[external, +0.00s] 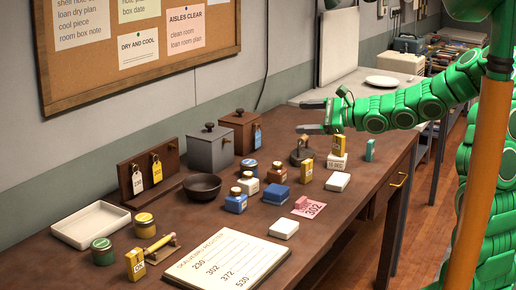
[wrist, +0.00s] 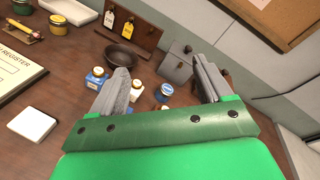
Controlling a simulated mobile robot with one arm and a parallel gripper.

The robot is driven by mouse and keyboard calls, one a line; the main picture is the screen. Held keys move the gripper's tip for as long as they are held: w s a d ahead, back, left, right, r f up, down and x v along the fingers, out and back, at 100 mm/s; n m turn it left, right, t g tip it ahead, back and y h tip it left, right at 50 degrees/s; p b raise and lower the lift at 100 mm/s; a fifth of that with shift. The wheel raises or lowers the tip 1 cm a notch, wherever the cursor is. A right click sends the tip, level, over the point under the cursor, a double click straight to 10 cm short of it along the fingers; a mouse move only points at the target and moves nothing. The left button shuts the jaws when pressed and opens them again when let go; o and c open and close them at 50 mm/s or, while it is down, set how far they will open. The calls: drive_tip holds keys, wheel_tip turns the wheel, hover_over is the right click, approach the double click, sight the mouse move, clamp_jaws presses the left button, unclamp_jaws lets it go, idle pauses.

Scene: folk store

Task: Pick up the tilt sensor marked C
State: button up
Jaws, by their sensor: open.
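I cannot make out a letter C on any object, so I cannot tell which one is the tilt sensor marked C. Small upright yellow blocks stand on the bench: one at the front left (external: 135,264), one in the middle (external: 306,170) and one on a labelled white block (external: 337,161). A teal block (external: 370,150) stands to the right of these. My gripper (external: 312,117) is open and empty above the back of the bench, its fingers pointing left. In the wrist view my gripper (wrist: 162,72) shows spread fingers with nothing between them.
The wooden bench (external: 350,212) holds blue jars (external: 236,201), a dark bowl (external: 202,186), grey (external: 209,148) and brown (external: 240,130) lidded boxes, and a tag rack (external: 148,178). A white tray (external: 91,224) and a register sheet (external: 228,262) lie nearer the front. White blocks (external: 284,228) lie right.

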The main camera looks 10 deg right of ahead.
drive_tip(key=w+d+f+m+t+h, duration=0.25)
drive_tip(key=w+d+f+m, duration=0.3)
drive_tip(key=f, duration=0.35)
drive_tip(key=m+h, duration=0.2)
drive_tip(key=m, duration=0.3)
approach(310, 167)
drive_tip(key=w+a, duration=0.1)
drive_tip(key=w+a+g, duration=0.1)
drive_tip(key=shift+w+a+f, duration=0.15)
drive_tip(key=shift+w, duration=0.1)
drive_tip(key=shift+h, duration=0.25)
drive_tip(key=shift+x, duration=3.9)
drive_tip(key=shift+c, duration=0.2)
drive_tip(key=c, duration=1)
drive_tip(key=shift+c, duration=0.2)
